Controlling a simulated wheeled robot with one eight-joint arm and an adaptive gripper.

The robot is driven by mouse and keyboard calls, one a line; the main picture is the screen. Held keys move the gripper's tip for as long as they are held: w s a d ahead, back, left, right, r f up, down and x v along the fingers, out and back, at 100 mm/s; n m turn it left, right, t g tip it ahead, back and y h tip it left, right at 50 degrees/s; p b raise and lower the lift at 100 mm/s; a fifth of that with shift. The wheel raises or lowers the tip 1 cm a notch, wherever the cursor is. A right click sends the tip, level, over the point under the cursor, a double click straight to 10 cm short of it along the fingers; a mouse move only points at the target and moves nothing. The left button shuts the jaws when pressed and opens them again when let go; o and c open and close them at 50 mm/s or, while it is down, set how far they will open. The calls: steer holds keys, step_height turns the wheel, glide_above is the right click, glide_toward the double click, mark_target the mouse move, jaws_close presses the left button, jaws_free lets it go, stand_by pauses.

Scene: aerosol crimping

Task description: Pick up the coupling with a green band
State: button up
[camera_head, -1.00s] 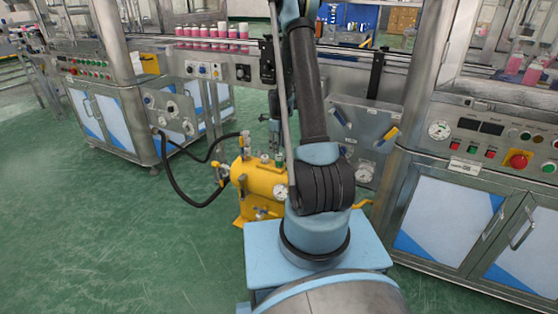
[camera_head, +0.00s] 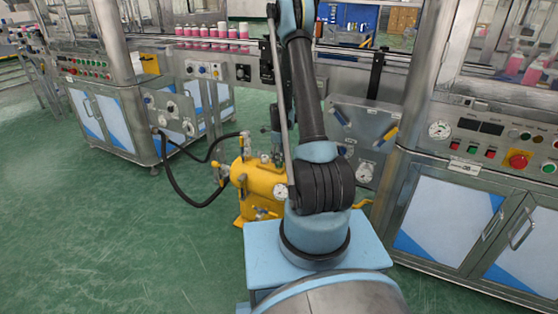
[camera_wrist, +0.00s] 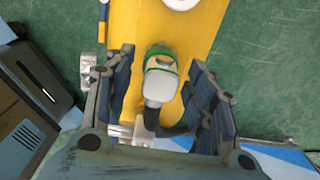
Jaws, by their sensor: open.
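The coupling with a green band (camera_wrist: 160,75) shows in the wrist view, with a pale body and a dark lower end. It lies between the two open fingers of my gripper (camera_wrist: 163,62), with a visible gap on each side. Behind it is the yellow tank (camera_wrist: 205,25), which also stands on the floor in the head view (camera_head: 262,183). In the head view my arm hides most of my gripper, and I cannot make out the coupling clearly there.
A black hose (camera_head: 180,190) loops from the machine at left to the tank's left side. A pressure gauge (camera_head: 281,191) sits on the tank's front. A steel cabinet (camera_head: 450,215) with a control panel stands at right. Green floor is clear at left.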

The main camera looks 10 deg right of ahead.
steer(key=shift+c, duration=0.6)
jaws_close()
